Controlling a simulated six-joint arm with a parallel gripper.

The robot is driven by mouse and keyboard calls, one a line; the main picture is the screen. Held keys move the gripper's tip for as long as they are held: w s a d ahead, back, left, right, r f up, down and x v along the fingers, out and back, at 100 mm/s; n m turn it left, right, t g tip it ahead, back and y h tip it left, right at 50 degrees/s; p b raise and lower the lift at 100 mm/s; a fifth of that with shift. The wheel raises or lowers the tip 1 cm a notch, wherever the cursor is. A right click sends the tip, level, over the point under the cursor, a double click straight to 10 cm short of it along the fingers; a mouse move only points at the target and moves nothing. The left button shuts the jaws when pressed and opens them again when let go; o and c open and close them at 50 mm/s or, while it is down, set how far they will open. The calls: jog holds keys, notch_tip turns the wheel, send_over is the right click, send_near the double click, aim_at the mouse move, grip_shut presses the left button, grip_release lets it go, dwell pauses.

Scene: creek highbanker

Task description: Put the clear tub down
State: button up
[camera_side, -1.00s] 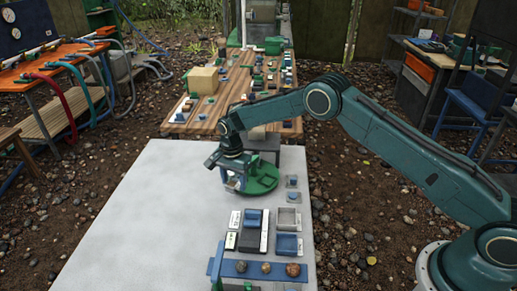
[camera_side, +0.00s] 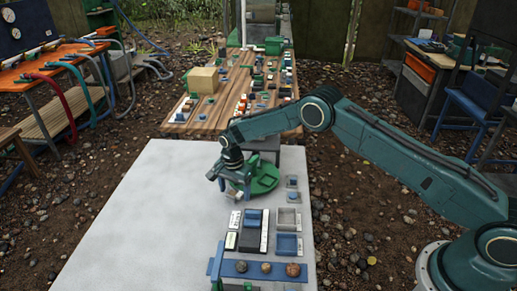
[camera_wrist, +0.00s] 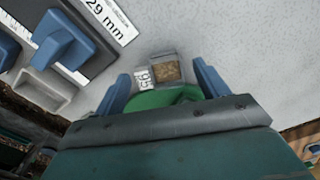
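The clear tub (camera_wrist: 166,68) is small and boxy, with brown grainy contents and a white number label at its left side. In the wrist view it sits between my gripper's two blue fingers (camera_wrist: 162,86), with pale surface showing in gaps on both sides. My gripper (camera_side: 234,194) is low over the white table (camera_side: 140,225), beside the round green dish (camera_side: 262,179). The fingers look apart and not pressed on the tub. In the side view the tub is mostly hidden by the gripper, and its contact with the table is unclear.
A black fixture with a blue block (camera_side: 253,220) stands nearer the camera, beside grey (camera_side: 289,217) and blue (camera_side: 288,244) trays. A blue rack (camera_side: 252,269) holds several round stones. The left of the white table is clear. A cluttered wooden table (camera_side: 195,122) stands behind.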

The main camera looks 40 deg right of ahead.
dwell(0.3)
notch_tip(320, 180, up, 12)
jog(key=shift+r, duration=0.15)
dwell(0.6)
dwell(0.4)
